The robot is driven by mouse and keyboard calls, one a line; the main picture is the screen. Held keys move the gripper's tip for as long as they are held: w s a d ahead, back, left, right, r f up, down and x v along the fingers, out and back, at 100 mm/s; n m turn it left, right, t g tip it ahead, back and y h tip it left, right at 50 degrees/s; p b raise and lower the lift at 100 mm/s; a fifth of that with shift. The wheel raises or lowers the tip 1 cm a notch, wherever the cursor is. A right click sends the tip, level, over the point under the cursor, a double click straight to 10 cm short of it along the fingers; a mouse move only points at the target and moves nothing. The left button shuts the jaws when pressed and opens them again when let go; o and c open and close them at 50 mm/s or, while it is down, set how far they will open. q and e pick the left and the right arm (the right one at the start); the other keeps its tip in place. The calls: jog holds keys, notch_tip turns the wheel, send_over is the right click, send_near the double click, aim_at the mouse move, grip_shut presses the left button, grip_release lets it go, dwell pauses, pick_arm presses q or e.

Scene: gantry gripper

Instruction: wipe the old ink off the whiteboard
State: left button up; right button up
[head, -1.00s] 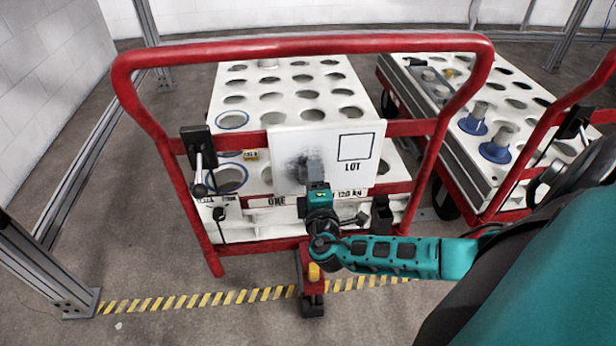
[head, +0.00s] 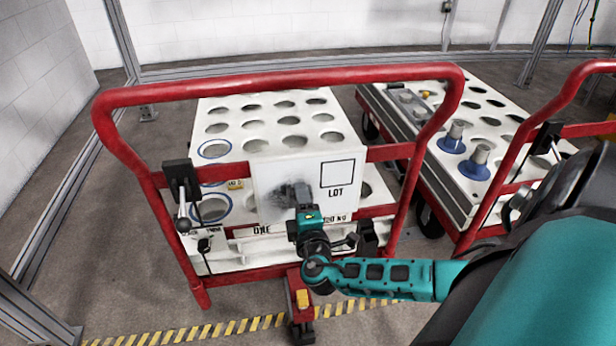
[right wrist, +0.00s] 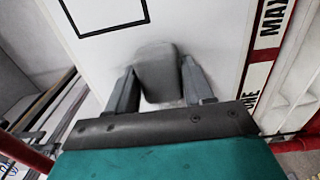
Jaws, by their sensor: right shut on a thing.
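The whiteboard (head: 262,177) is a white panel hung on the red cart's front, with a printed square and the word LOT at its right. A dark grey ink smudge (head: 279,196) lies on its left-middle part. My right gripper (head: 303,208) is in front of the smudge, shut on a grey eraser block (right wrist: 159,70). In the right wrist view the block is between the two fingers (right wrist: 160,88), against or very close to the board; contact cannot be told. The block and gripper hide part of the smudge. My left gripper is not in view.
The red cart frame (head: 280,84) surrounds the board, with a white holed rack (head: 230,118) behind it. A black clamp with a lever (head: 178,180) is at its left. A second cart (head: 400,120) with blue-based parts stands at right. Bare floor lies to the left.

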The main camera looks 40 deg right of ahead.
aim_at(267, 190)
jog(key=shift+w+a, duration=0.55)
jog(key=shift+a, duration=0.15)
jog(key=shift+w+a+b, duration=0.35)
jog(key=shift+w+a, duration=0.1)
jog(key=shift+a, duration=0.4)
jog(key=shift+w+a+b, duration=0.35)
jog(key=shift+w+a, duration=0.1)
jog(key=shift+a, duration=0.35)
jog(key=shift+w+a+b, duration=0.35)
jog(key=shift+w+a, duration=0.1)
jog(key=shift+a, duration=0.4)
jog(key=shift+w+d+r+p, duration=0.1)
jog(key=shift+r+p, duration=0.6)
jog(key=shift+r, duration=0.25)
jog(key=shift+s+d+f, duration=0.1)
jog(key=shift+s+d, duration=0.45)
jog(key=shift+d, duration=0.3)
jog(key=shift+s+d+r, duration=0.1)
jog(key=shift+s+d, duration=0.45)
jog(key=shift+d, duration=0.25)
jog(key=shift+s+d+f, duration=0.1)
jog(key=shift+s+d, duration=0.45)
jog(key=shift+d, duration=0.3)
jog(key=shift+s+d, duration=0.3)
jog(key=shift+d, duration=0.25)
jog(key=shift+s+d, duration=0.25)
jog(key=shift+d, duration=0.25)
jog(key=shift+s+d, duration=0.15)
jog(key=shift+d, duration=0.2)
